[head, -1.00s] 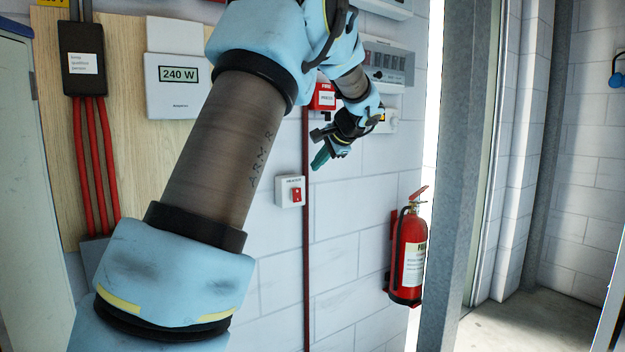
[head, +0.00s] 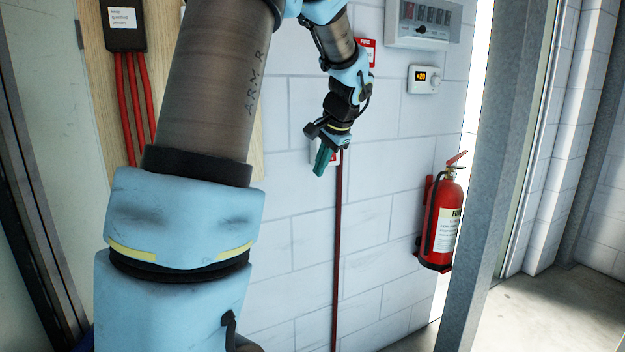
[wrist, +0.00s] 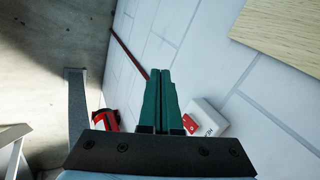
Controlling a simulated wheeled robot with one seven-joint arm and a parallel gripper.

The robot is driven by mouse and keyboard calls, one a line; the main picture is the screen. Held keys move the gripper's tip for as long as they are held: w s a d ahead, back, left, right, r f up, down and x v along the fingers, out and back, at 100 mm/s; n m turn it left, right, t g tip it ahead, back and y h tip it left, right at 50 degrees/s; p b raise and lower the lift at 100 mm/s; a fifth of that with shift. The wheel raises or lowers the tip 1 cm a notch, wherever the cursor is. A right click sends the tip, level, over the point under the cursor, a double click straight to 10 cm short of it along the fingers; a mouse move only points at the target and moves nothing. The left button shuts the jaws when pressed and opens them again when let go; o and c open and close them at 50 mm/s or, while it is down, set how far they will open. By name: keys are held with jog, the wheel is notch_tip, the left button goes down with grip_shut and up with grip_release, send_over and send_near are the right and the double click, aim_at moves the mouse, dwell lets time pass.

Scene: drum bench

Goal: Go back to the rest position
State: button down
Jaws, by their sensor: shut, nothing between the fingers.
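My gripper (head: 322,160) hangs at the end of my arm in the head view, pointing down in front of the white block wall. Its green fingers are together with nothing between them. In the wrist view the two fingers (wrist: 160,90) lie side by side, closed. A small white switch box with a red rocker (wrist: 205,118) shows just right of the fingers in the wrist view. In the head view the gripper mostly hides that box.
A red fire extinguisher (head: 441,222) hangs on the wall at right, beside a grey steel post (head: 497,150). A dark red pipe (head: 337,260) runs down the wall. A thermostat (head: 423,79) and a meter panel (head: 424,22) are above. Open floor (head: 545,305) shows at lower right.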

jog(key=s+a+f+n+g+h, duration=0.1)
jog(key=s+a+f+n, duration=0.2)
jog(key=s, duration=0.4)
jog(key=s+a+f+n+g+h, duration=0.1)
jog(key=s+a+f+n, duration=0.1)
jog(key=s+a+f, duration=0.2)
jog(key=s+a+f+n+g+h, duration=0.1)
jog(key=s+a+f+n, duration=0.2)
jog(key=s+f, duration=0.3)
jog(key=s, duration=0.5)
jog(key=shift+s+a+f+n+g, duration=0.25)
jog(key=shift+s+f+n+g, duration=0.05)
jog(key=shift+s+f, duration=0.05)
